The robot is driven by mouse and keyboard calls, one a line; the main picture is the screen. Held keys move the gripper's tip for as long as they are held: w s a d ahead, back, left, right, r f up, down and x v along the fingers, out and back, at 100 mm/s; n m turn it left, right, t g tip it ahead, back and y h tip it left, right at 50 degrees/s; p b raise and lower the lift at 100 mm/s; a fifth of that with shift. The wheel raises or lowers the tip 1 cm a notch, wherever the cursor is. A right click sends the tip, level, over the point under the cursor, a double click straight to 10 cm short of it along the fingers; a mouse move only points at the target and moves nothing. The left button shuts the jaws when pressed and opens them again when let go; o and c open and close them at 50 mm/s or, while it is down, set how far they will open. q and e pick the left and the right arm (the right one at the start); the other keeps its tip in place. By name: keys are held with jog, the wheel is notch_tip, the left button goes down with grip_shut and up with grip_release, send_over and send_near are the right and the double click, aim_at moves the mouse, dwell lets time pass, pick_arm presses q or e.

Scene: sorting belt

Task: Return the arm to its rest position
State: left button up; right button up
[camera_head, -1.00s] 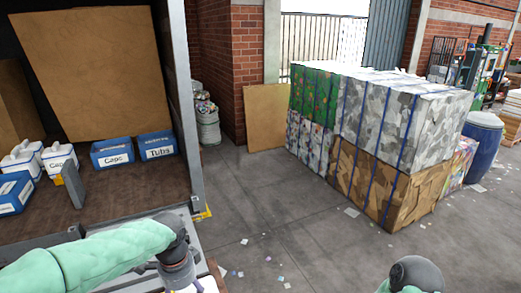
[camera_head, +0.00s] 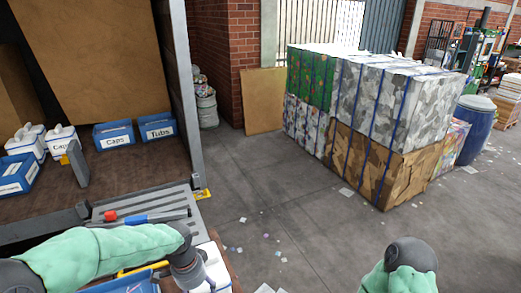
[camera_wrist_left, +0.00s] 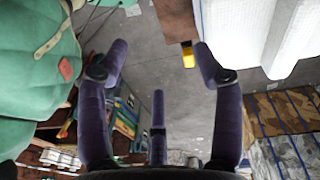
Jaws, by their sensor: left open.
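My left arm (camera_head: 125,255), in a green sleeve, comes in from the left in the head view and ends in a grey wrist at the bottom. Its fingers are not clear there. In the left wrist view my left gripper (camera_wrist_left: 162,72) has its dark fingers spread, with nothing between them but the floor behind. My right arm (camera_head: 402,265) shows only as a green and grey part at the bottom; its gripper is out of view.
Blue bins marked Caps (camera_head: 114,135) and Tubs (camera_head: 158,130) stand in the sorting bay with white jugs (camera_head: 62,143). A grey ledge (camera_head: 175,196) holds a red-and-blue tool. Strapped bales (camera_head: 375,130) stand at the right. Littered floor (camera_head: 260,200) lies between.

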pick_arm(q)
jog(key=s+d+f+n+h, duration=0.1)
jog(key=s+d+f+n, duration=0.15)
jog(key=f, duration=0.55)
jog(key=s+d+f+n+h, duration=0.1)
jog(key=s+f+n, duration=0.15)
jog(key=f, duration=0.65)
jog(key=s+d+f+n, duration=0.2)
jog(key=s+f+n, duration=0.7)
jog(key=s+f, duration=0.35)
jog(key=w+a+b+x, duration=0.1)
jog(key=b+x, duration=0.8)
jog(key=b, duration=0.1)
jog(key=w+a+f+b+x, duration=0.1)
jog(key=w+a+b+x, duration=0.1)
jog(key=b+x, duration=0.8)
jog(key=shift+f+m+t+h+b, duration=0.3)
jog(key=shift+m+h+b, duration=0.1)
jog(key=shift+b, duration=0.25)
jog(key=shift+w+a, duration=0.1)
